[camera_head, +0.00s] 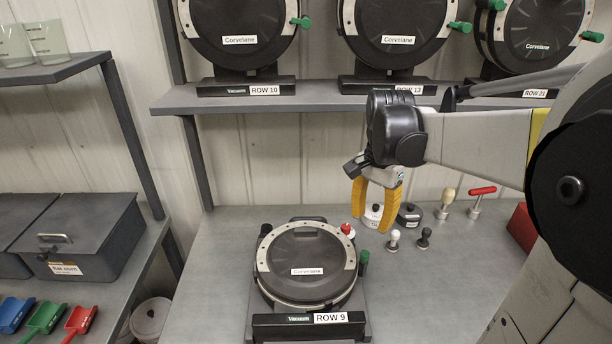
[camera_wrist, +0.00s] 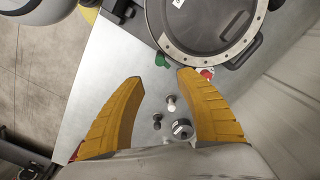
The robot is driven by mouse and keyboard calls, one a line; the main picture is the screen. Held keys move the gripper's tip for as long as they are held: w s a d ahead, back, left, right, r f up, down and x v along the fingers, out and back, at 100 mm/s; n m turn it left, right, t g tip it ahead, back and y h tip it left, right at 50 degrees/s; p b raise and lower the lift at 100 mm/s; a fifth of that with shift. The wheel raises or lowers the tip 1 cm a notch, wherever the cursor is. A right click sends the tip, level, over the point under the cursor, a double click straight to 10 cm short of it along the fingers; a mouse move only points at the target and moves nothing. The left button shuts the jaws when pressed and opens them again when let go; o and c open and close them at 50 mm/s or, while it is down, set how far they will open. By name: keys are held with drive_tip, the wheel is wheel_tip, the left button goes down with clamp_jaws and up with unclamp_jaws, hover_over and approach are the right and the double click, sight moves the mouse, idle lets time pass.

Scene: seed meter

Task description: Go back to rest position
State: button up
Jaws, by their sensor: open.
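My gripper (camera_head: 372,210) has yellow-orange fingers and is open, with nothing between them. It hangs above the bench, behind and to the right of the seed meter marked ROW 9 (camera_head: 305,262). The wrist view shows both fingers (camera_wrist: 160,95) spread apart over the bench. The round black ROW 9 meter also shows at the top of the wrist view (camera_wrist: 215,22), clear of the fingers. My arm reaches in from the right in the head view.
Small knobbed tools (camera_head: 424,238) and round weights (camera_head: 408,216) stand right of the meter. A red-handled tool (camera_head: 481,192) stands farther right. A shelf (camera_head: 330,100) with several meters hangs behind. Coloured scoops (camera_head: 45,316) and a dark bin (camera_head: 85,235) are left.

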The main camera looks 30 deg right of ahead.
drive_tip(key=s+a+f+n+t+b, duration=0.1)
drive_tip(key=a+n+t, duration=0.1)
drive_tip(key=a+n, duration=0.2)
drive_tip(key=s+a+f+n+t+b, duration=0.2)
drive_tip(key=a+n, duration=0.3)
drive_tip(key=a, duration=0.4)
drive_tip(key=s+a+f+n+t+b, duration=0.2)
drive_tip(key=a+n+t, duration=0.1)
drive_tip(key=a+n, duration=0.2)
drive_tip(key=shift+s+a+f, duration=0.1)
drive_tip(key=shift+a+f, duration=0.05)
drive_tip(key=shift+a, duration=0.4)
drive_tip(key=shift+s+a+f, duration=0.1)
drive_tip(key=shift+a, duration=0.4)
